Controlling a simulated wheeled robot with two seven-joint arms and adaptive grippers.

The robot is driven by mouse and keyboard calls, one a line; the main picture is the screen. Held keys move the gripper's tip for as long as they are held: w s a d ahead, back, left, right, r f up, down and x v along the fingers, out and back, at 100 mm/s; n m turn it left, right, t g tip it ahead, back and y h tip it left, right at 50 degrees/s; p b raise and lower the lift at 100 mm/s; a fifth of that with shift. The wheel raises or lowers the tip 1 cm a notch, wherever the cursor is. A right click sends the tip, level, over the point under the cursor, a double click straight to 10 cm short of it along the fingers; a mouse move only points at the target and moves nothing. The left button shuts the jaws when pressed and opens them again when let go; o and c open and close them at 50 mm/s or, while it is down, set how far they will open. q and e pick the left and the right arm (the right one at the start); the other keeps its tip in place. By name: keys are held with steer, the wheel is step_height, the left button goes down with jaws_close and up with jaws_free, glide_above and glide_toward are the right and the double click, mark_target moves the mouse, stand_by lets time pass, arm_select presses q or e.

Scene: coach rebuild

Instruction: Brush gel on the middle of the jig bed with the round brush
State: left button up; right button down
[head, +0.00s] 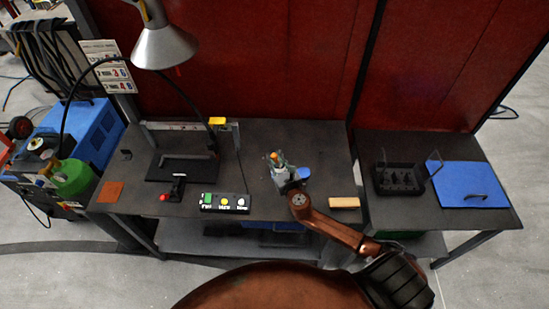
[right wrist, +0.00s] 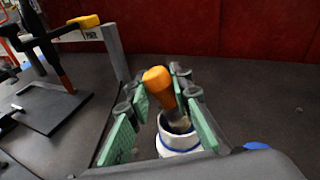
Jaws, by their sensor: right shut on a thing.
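The round brush shows its orange handle (right wrist: 158,82) in the right wrist view, leaning, with its lower end at the mouth of a white pot (right wrist: 180,145). My right gripper (right wrist: 160,100) has its green pads on either side and is shut on the handle. In the head view my right gripper (head: 279,162) is over the middle of the dark table, and the pot is mostly hidden. The brush's bristles are hidden. The jig bed, a black plate (head: 160,173) with an upright frame, lies to the left. My left gripper is not in view.
A button box (head: 224,203) and a red-knobbed lever (head: 173,193) stand before the jig. A wooden block (head: 344,203) lies right of the gripper. A black rack (head: 398,181) and a blue panel (head: 470,184) are on the right table. A lamp (head: 165,45) hangs above the jig's back.

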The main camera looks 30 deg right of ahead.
steer(key=shift+f+b, duration=0.3)
steer(key=shift+f, duration=0.1)
stand_by(0.3)
steer(key=shift+f, duration=0.2)
stand_by(0.7)
steer(key=shift+r, duration=0.1)
step_height(320, 180, up, 7)
steer(key=p, duration=0.7)
steer(key=shift+r, duration=0.1)
stand_by(0.7)
